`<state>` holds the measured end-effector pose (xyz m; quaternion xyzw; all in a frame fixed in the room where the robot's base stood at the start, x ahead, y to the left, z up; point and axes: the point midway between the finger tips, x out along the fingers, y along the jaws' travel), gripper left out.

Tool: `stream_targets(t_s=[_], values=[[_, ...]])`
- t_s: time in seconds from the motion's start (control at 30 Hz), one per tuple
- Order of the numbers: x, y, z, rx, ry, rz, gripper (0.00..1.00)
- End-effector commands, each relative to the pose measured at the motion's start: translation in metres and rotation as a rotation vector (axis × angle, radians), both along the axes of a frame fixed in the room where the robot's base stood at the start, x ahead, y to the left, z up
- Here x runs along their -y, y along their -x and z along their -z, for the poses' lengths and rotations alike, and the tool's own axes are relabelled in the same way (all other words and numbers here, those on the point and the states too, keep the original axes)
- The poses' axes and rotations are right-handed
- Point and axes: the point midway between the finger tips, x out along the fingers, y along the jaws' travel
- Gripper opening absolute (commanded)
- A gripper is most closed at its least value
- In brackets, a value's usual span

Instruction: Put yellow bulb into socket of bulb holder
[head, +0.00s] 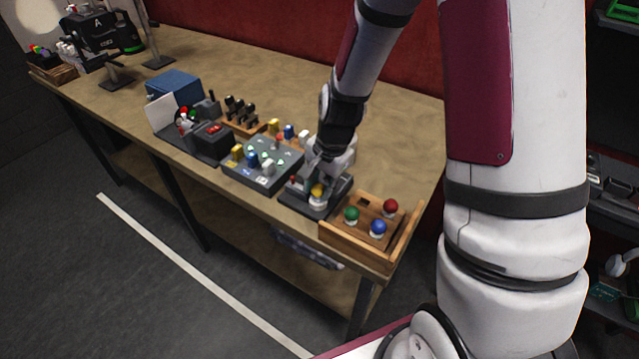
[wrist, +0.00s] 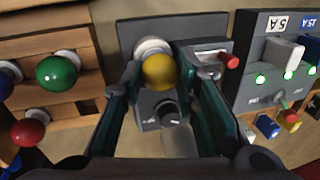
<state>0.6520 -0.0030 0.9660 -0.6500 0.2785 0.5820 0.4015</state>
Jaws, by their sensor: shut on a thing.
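The yellow bulb (wrist: 159,71) is between my gripper's fingertips (wrist: 160,73) in the wrist view, and my gripper is shut on it. It also shows in the head view (head: 317,190), right above a white round socket (head: 317,204). The bulb holder is a dark grey box (head: 291,197) with a small red-tipped lever and a round dial. In the wrist view the white socket (wrist: 152,46) is partly hidden behind the bulb. I cannot tell whether the bulb sits in the socket or just over it.
A wooden tray (head: 345,243) with green (head: 351,214), blue (head: 378,227) and red (head: 390,206) bulbs stands to the right of the holder. A grey panel (head: 237,173) with coloured fuses and green lights stands close on the left. The bench behind is mostly clear.

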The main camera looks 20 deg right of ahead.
Motion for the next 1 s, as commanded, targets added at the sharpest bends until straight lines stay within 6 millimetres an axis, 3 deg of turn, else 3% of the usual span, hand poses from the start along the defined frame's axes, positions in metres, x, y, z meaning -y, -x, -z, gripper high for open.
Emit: stream_targets(t_s=[0.3,0.33,0.43,0.67,0.7,1.0], values=[[0.0000,0.0000,0.0002,0.000,0.000,0.000,0.09],[-0.0001,0.0001,0.0002,0.000,0.000,0.000,0.30],[-0.0001,0.0001,0.0002,0.000,0.000,0.000,0.51],[0.0000,0.0000,0.0002,0.000,0.000,0.000,0.51],[0.0000,0.0002,0.0002,0.000,0.000,0.000,0.58],[0.0000,0.0002,-0.0003,0.000,0.000,0.000,0.58]])
